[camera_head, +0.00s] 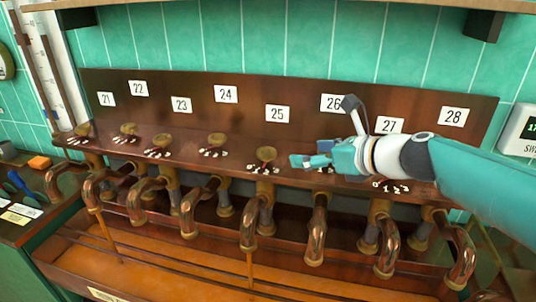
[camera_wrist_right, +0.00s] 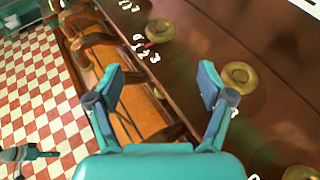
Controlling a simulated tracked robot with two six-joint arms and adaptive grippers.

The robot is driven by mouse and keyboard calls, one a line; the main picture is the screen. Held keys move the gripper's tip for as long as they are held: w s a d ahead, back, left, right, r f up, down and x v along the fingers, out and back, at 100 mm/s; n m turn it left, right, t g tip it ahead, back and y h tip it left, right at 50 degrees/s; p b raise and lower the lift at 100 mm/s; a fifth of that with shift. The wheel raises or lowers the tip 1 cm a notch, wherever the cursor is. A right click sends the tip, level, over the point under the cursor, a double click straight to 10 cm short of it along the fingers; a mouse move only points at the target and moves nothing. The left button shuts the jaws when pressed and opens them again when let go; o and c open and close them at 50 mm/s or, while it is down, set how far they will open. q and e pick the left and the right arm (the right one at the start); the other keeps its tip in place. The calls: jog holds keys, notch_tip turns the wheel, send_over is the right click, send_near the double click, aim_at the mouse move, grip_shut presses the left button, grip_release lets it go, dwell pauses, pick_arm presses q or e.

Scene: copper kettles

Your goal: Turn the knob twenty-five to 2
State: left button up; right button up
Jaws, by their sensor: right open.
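Knob twenty-five (camera_head: 266,154) is a round brass knob on the wooden shelf, below the white label 25 (camera_head: 277,113). White scale digits lie along its front edge; its setting is too small to read. My right gripper (camera_head: 306,160) is just to the right of this knob, apart from it, and points left. In the right wrist view the gripper (camera_wrist_right: 160,78) is open, with nothing between its fingers. A brass knob (camera_wrist_right: 160,30) with digits and a small red mark shows beyond the fingertips, probably knob twenty-five.
Another brass knob (camera_wrist_right: 239,75) is close beside the right finger. Knob twenty-four (camera_head: 217,140) stands to the left. My right arm hides part of the shelf under labels 26 to 28. Copper pipes (camera_head: 317,230) curve below the shelf; a wooden back panel (camera_head: 310,130) rises behind.

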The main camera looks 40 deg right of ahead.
aim_at(270, 151)
jog(key=x, duration=1.3)
jog(key=shift+w+b, duration=0.4)
jog(key=c, duration=1.2)
jog(key=shift+o, duration=0.2)
jog(key=shift+d+n+g+y+p, duration=0.15)
jog(key=shift+n+g+y+p, duration=0.3)
jog(key=shift+n+y, duration=1.05)
jog(key=o, duration=1.2)
jog(key=shift+c, duration=0.2)
